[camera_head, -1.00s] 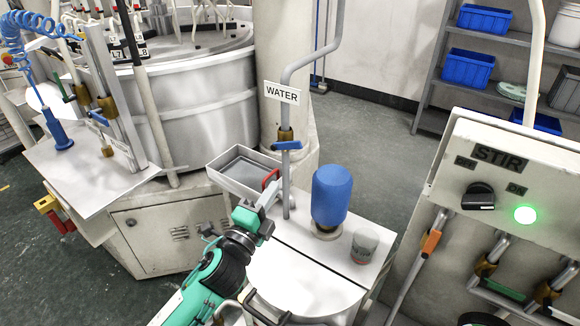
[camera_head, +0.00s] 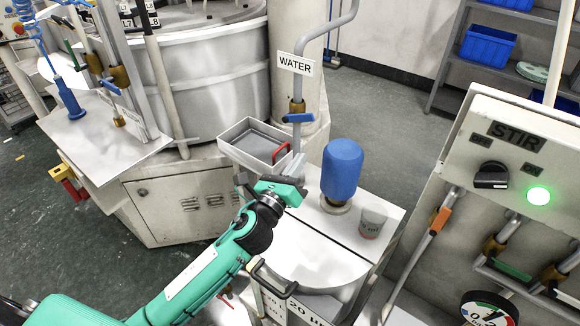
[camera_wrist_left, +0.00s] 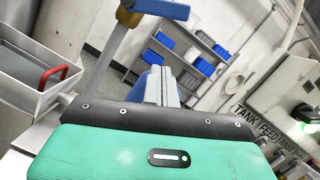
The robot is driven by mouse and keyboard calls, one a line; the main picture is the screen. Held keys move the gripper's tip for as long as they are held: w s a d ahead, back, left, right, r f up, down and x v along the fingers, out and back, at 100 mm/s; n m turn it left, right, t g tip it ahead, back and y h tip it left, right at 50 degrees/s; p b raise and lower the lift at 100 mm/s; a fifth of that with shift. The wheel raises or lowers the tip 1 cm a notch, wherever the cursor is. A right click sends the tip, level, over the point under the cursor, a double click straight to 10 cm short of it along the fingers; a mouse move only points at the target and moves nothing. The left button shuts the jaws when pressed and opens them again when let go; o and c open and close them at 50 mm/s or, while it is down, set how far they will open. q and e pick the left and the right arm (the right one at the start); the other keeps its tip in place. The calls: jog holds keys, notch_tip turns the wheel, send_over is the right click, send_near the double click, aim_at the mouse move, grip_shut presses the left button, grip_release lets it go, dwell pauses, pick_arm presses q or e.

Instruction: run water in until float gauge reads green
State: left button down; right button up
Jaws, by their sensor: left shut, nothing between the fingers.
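The WATER pipe (camera_head: 338,20) comes down past its sign to a brass valve with a blue lever handle (camera_head: 299,118); the lever also shows at the top of the left wrist view (camera_wrist_left: 163,8). My left gripper (camera_head: 293,168) is shut and empty, below the valve and close to the lower pipe, apart from the lever. Its closed fingers show in the left wrist view (camera_wrist_left: 162,86). A round dial gauge (camera_head: 488,310) with a coloured rim is cut off at the bottom right; I cannot tell its reading or whether it is the float gauge. My right gripper is out of view.
A metal tray (camera_head: 236,133) with a red handle stands left of the pipe. A blue capped cylinder (camera_head: 342,168) and a clear cup (camera_head: 372,222) stand on the white tank top right of my gripper. The STIR panel (camera_head: 520,150) with a lit green lamp is at right.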

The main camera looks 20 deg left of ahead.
aim_at(307, 121)
pick_arm(q)
jog(key=w+r+p, duration=0.3)
jog(key=w+r, duration=0.1)
jog(key=w, duration=0.1)
jog(key=shift+a+r+p, duration=0.2)
jog(key=shift+r+p, duration=0.15)
jog(key=shift+p, duration=0.05)
jog(key=shift+a+r+n+p, duration=0.15)
jog(key=shift+r+n+p, duration=0.45)
jog(key=shift+r+p, duration=0.15)
jog(key=shift+f, duration=0.1)
jog(key=shift+w+f, duration=0.1)
jog(key=shift+f, duration=0.05)
